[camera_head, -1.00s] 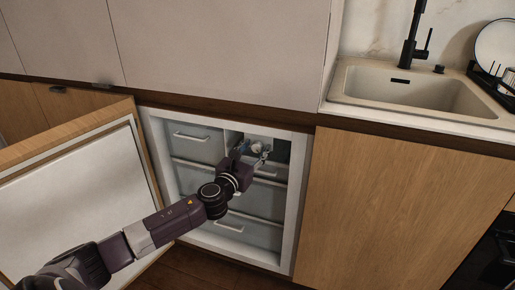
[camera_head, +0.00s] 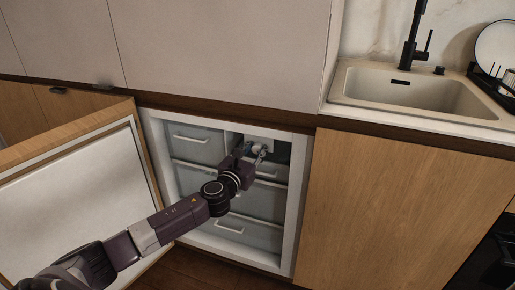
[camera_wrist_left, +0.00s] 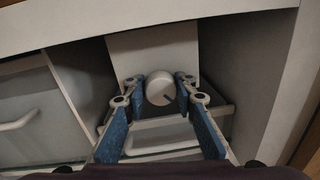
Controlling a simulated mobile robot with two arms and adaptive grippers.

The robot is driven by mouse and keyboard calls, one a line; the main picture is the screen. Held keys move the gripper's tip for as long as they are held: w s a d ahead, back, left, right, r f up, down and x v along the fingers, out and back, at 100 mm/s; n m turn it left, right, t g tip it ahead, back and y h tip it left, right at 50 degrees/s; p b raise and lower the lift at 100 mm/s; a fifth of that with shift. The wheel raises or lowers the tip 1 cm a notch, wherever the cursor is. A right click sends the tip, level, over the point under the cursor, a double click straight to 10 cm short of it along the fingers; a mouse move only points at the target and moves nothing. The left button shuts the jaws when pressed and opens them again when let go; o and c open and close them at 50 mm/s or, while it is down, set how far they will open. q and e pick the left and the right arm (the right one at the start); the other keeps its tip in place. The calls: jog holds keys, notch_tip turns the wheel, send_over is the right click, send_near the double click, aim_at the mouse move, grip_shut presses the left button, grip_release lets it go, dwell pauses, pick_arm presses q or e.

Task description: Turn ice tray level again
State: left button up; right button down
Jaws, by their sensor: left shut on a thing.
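My left gripper (camera_wrist_left: 160,84) reaches into the upper right compartment of the open freezer. Its two blue fingers stand on either side of a round white knob (camera_wrist_left: 160,90) with a dark mark on its face, and are shut on it. The knob sits in front of a pale upright panel. Behind and below the fingers is a grey unit with light horizontal edges (camera_wrist_left: 157,123), which looks like the ice tray's housing; the tray's own tilt cannot be told. In the head view my left gripper (camera_head: 257,155) hides most of the knob. My right gripper is not in view.
The freezer door (camera_head: 75,195) stands open at the left. Closed drawers with white handles (camera_head: 192,138) lie left of and below the compartment. The freezer's right frame (camera_head: 296,200) is close to the arm. A sink (camera_head: 412,90) is above right.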

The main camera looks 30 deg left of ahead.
pick_arm(q)
jog(key=n, duration=0.4)
jog(key=shift+f+n, duration=0.1)
jog(key=shift+n, duration=0.3)
jog(key=n, duration=0.5)
jog(key=shift+n+y, duration=0.3)
jog(key=shift+y, duration=0.1)
jog(key=n, duration=0.5)
jog(key=shift+a+t, duration=0.1)
jog(key=shift+t, duration=0.2)
jog(key=n+y+p, duration=0.1)
jog(key=n, duration=0.2)
jog(key=shift+n, duration=0.9)
jog(key=n+p, duration=0.4)
jog(key=n, duration=0.4)
jog(key=shift+f+n+y, duration=0.15)
jog(key=shift+n+y, duration=0.25)
jog(key=shift+n+g, duration=0.4)
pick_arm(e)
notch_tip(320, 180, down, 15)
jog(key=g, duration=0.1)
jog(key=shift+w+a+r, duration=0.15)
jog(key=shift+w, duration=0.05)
